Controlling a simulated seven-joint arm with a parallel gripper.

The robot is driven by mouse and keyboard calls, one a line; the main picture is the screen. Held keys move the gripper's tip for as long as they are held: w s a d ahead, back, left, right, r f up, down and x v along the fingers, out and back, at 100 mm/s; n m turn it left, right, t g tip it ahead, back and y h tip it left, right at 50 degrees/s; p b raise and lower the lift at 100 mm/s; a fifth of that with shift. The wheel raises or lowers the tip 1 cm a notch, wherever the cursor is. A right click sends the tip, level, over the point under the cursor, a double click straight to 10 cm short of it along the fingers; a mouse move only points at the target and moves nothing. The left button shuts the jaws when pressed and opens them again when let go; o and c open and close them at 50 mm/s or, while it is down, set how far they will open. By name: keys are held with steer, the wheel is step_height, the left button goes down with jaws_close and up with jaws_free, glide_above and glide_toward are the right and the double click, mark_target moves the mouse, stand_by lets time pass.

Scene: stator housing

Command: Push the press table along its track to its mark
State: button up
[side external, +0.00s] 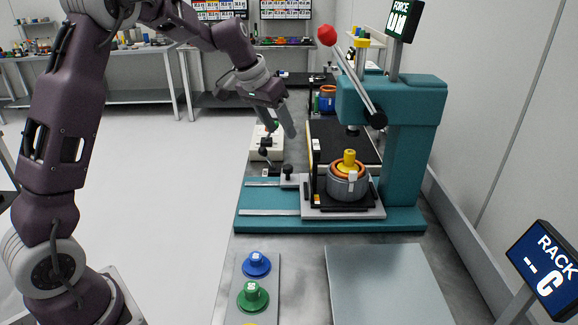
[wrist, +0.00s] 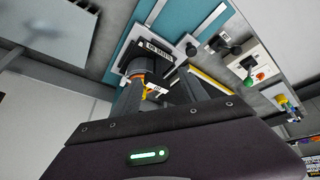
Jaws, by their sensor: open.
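The press table (side external: 312,211) is a light grey plate with a black fixture, on a track of two pale rails (side external: 268,212) across the teal press base (side external: 262,222). It sits at the right part of the track, under the press ram. On it stands a grey stator housing (side external: 341,190) with an orange ring and a yellow piece on top. A black knob (side external: 288,171) is at the table's left side. My gripper (side external: 291,132) is above and left of the press, clear of the table. In the wrist view its open fingers (wrist: 172,88) point toward the press table (wrist: 134,57).
The teal press (side external: 405,110) has a red-knobbed lever (side external: 327,36). A white control box (side external: 266,145) stands behind the base. A blue and a green knobbed piece (side external: 253,295) stand on a strip in front, beside a bare grey plate (side external: 385,285). A rack display (side external: 546,265) is at right.

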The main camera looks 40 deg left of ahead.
glide_toward(288, 166)
steer(key=d, duration=0.1)
steer(key=shift+m+y, duration=0.3)
steer(key=shift+y, duration=0.1)
steer(key=x, duration=0.8)
steer(key=shift+a+f, duration=0.1)
steer(key=shift+f, duration=0.25)
steer(key=shift+g, duration=0.3)
jaws_close()
